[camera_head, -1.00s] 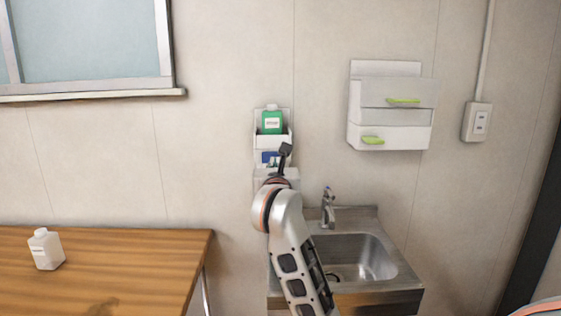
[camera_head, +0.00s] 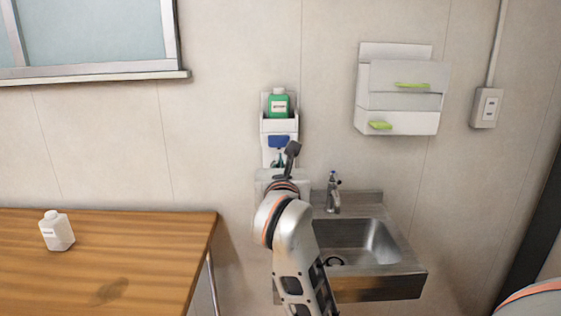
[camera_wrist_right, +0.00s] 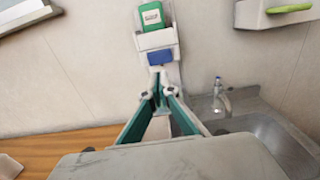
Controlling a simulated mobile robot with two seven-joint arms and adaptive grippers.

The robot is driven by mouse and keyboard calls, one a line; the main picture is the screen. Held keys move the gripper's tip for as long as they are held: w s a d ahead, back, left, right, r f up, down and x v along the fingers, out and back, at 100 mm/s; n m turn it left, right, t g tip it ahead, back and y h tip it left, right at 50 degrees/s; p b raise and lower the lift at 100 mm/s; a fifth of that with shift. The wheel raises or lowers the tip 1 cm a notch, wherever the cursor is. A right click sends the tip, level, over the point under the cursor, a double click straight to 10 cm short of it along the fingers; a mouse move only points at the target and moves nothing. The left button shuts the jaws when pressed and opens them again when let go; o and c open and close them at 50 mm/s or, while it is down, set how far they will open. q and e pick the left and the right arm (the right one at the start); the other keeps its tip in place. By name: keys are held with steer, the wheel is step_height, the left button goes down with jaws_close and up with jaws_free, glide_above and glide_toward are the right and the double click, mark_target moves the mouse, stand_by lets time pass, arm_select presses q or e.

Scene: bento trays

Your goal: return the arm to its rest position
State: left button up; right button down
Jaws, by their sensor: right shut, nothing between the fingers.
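My right arm reaches up from the bottom of the head view, in front of the sink's left side. Its gripper (camera_wrist_right: 158,85) is shut and empty; in the wrist view its two green-and-grey fingers converge at the tips. In the head view the fingers are mostly hidden by the wrist, just below a white wall holder (camera_head: 279,126). A green bottle (camera_head: 278,104) stands in that holder, and it also shows in the wrist view (camera_wrist_right: 151,15). The fingertips appear in front of the wall below the holder's blue label (camera_wrist_right: 160,57). My left gripper is out of view.
A wooden table (camera_head: 150,245) with a white bottle (camera_head: 57,232) is at the left. A metal sink (camera_head: 358,240) with a faucet (camera_head: 333,192) is right of my arm. The wall between table and holder is clear.

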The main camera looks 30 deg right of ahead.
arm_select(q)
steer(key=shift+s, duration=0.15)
